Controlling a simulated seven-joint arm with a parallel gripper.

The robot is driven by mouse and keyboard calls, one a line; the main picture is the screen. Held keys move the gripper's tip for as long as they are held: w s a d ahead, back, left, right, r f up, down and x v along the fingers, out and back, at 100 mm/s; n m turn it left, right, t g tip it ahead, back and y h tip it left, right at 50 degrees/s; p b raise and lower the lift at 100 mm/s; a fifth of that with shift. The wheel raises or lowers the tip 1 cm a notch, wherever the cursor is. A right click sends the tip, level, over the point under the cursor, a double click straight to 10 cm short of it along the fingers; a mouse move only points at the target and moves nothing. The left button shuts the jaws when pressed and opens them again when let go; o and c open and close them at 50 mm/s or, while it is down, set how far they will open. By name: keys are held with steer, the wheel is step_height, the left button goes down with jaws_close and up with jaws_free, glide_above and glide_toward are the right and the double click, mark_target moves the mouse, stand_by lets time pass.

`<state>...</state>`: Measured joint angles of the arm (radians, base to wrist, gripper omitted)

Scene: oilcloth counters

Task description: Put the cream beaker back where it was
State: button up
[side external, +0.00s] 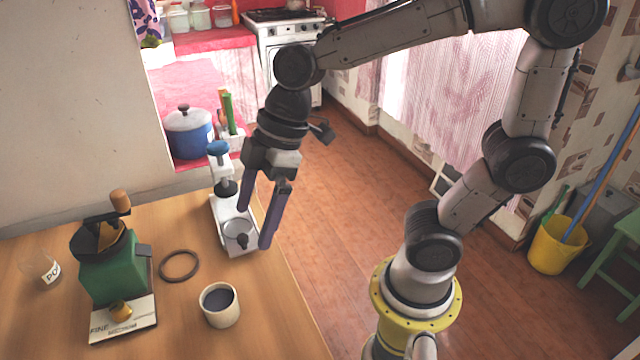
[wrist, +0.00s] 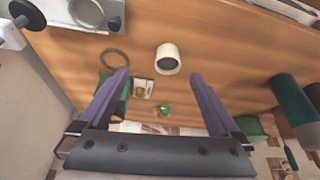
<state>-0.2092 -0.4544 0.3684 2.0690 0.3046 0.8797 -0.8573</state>
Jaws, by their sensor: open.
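The cream beaker (side external: 220,318) stands upright on the wooden counter, with a dark inside. In the wrist view the beaker (wrist: 161,52) appears just beyond and between the fingertips. My gripper (side external: 255,228) is open and empty, raised near the white stand and the counter's right edge. Its two purple fingers also show in the wrist view (wrist: 160,73). Nothing is between the fingers. A dark ring (side external: 164,276) lies flat on the counter to the beaker's upper left, apart from it. It also shows in the wrist view (wrist: 101,63).
A white stand (side external: 222,212) with a blue knob is behind the beaker. A green grinder (side external: 108,272) on a pale base stands left. A clear labelled jar (side external: 50,272) is at far left. The counter (side external: 270,325) is bare right of the beaker, up to its edge.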

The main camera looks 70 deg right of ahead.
steer(key=s+d+r+m+t+h, duration=0.1)
steer(key=s+d+m+t+h, duration=0.1)
steer(key=s+d+m, duration=0.7)
steer(key=shift+s+d+r+m+t+h, duration=0.2)
steer(key=shift+d+m+t+h, duration=0.2)
steer(key=shift+d+m+h, duration=0.4)
